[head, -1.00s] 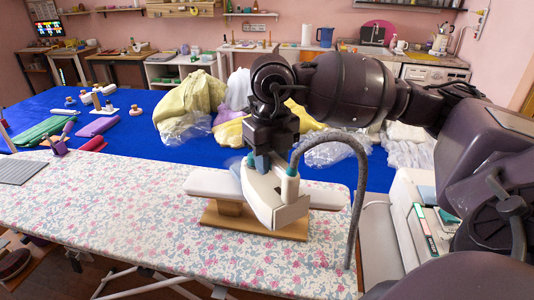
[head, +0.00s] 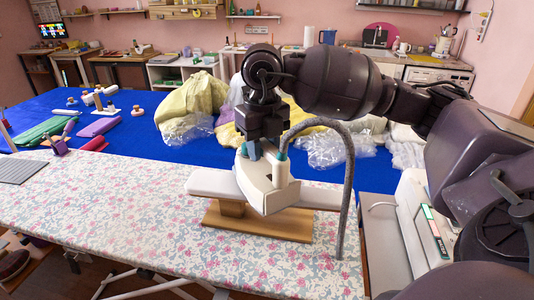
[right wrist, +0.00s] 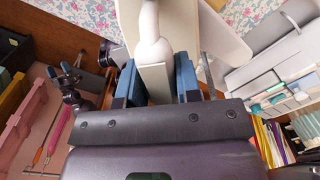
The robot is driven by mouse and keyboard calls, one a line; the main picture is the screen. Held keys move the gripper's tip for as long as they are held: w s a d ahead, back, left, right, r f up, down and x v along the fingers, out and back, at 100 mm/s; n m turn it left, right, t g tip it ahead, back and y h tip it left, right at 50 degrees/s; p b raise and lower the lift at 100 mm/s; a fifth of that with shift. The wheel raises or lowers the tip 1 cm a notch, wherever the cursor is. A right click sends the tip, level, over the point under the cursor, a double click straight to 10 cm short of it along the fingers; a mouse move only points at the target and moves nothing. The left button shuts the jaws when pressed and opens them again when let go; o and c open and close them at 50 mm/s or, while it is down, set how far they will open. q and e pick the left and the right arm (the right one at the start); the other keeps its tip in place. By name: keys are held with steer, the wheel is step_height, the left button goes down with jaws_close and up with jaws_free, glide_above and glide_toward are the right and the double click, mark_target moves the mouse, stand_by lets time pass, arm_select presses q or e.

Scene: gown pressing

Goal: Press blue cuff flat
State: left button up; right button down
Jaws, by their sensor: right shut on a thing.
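My right gripper (head: 259,150) is shut on the handle of a white iron (head: 262,192) with teal parts. The right wrist view shows the blue fingers (right wrist: 156,82) on either side of the white handle. The iron is over the middle of a padded white sleeve board (head: 212,184) on a wooden base (head: 226,219). I cannot tell whether the iron touches the pad. I cannot make out the blue cuff; the iron and gripper cover that part of the board.
The board stands on a floral ironing surface (head: 110,210). A grey hose (head: 347,190) arches from the iron down to the right. Behind lies a blue table (head: 120,150) with yellow garments (head: 195,98) and clear plastic bags (head: 320,150). The floral surface is clear at front left.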

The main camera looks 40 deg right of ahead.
arm_select(q)
steer(key=shift+f, duration=0.1)
arm_select(e)
steer(key=shift+w, duration=0.2)
steer(key=shift+w+d+b, duration=0.2)
steer(key=shift+w+b, duration=0.25)
steer(key=shift+w, duration=0.8)
steer(key=shift+w+d+b, duration=0.15)
steer(key=shift+w+b, duration=0.3)
steer(key=shift+w, duration=0.75)
arm_select(q)
steer(key=shift+s+f, duration=0.2)
steer(key=shift+f, duration=0.45)
steer(key=shift+s+f, duration=0.2)
steer(key=shift+f, duration=0.4)
arm_select(e)
steer(key=shift+r+p, duration=1.9)
steer(key=shift+r, duration=1.75)
arm_select(q)
steer(key=r, duration=0.2)
steer(key=w+r, duration=0.1)
steer(key=r, duration=0.2)
steer(key=shift+w+r, duration=0.2)
arm_select(e)
steer(key=shift+f, duration=0.1)
